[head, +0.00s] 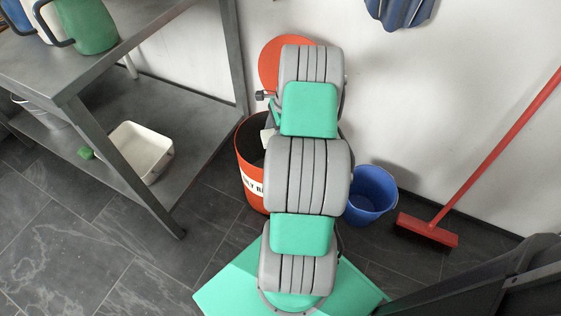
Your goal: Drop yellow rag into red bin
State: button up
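The red bin (250,178) stands on the floor behind my arm, a little left of the picture's middle. Its round red lid (270,62) is raised against the wall. White lettering panel shows on the bin's front, partly covered. My grey and green arm reaches up across the picture and hides the bin's right side and most of its opening. No yellow rag shows in the head view.
A blue bucket (371,196) stands right of the bin, and a red broom (428,229) leans farther right. A grey metal bench (150,33) stands left, with a green jug (88,27) on top and a white tray (143,152) on its lower shelf. Front-left floor is clear.

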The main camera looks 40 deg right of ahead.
jog(key=shift+f, duration=0.15)
jog(key=o, duration=1.3)
jog(key=p+v, duration=0.2)
jog(key=v, duration=0.6)
jog(key=shift+p, duration=0.35)
jog(key=shift+a, duration=0.1)
